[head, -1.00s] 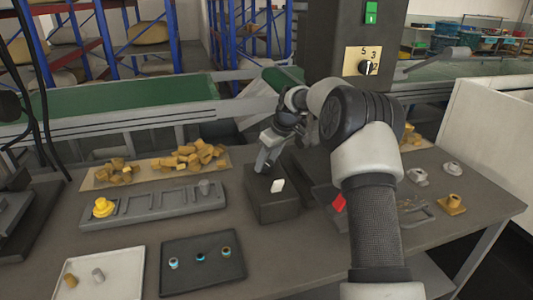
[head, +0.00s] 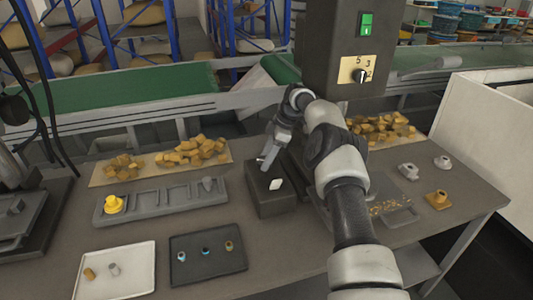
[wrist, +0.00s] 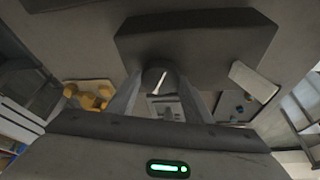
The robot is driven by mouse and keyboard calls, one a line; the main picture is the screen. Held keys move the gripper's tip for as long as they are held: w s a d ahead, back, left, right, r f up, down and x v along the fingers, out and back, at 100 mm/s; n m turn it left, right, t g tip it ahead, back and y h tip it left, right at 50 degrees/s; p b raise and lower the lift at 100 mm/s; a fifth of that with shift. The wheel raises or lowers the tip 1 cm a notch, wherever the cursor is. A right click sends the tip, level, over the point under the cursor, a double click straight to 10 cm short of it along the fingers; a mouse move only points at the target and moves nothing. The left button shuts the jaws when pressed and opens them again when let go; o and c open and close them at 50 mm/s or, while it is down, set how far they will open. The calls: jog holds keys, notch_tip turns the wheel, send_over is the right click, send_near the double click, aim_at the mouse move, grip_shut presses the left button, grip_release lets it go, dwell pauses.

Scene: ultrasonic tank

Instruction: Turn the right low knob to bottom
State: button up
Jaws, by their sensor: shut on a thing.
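A dark box (head: 270,200) stands mid-table in the head view, with a white piece (head: 275,184) on it. In the wrist view the box (wrist: 200,35) fills the upper middle, and the white piece (wrist: 254,81) sticks out at its right. A round dark knob (wrist: 158,80) with a slightly slanted white line sits at the box's edge. My gripper (head: 266,163) reaches the box from above; in the wrist view its fingers (wrist: 160,95) are shut on the knob, one on each side. In the head view my gripper hides the knob.
A grey slotted tray (head: 160,201) with a yellow part lies left of the box. A white tray (head: 115,272) and a dark tray (head: 208,258) lie in front. A numbered dial (head: 360,75) is on the pillar behind. Loose grey and brown parts (head: 437,200) stand at right.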

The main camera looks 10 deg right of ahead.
jog(key=shift+n+p, duration=0.3)
jog(key=shift+n, duration=0.1)
dwell(0.3)
jog(key=o, duration=1)
jog(key=shift+o, duration=0.2)
jog(key=shift+f+b, duration=0.1)
jog(key=shift+b, duration=0.2)
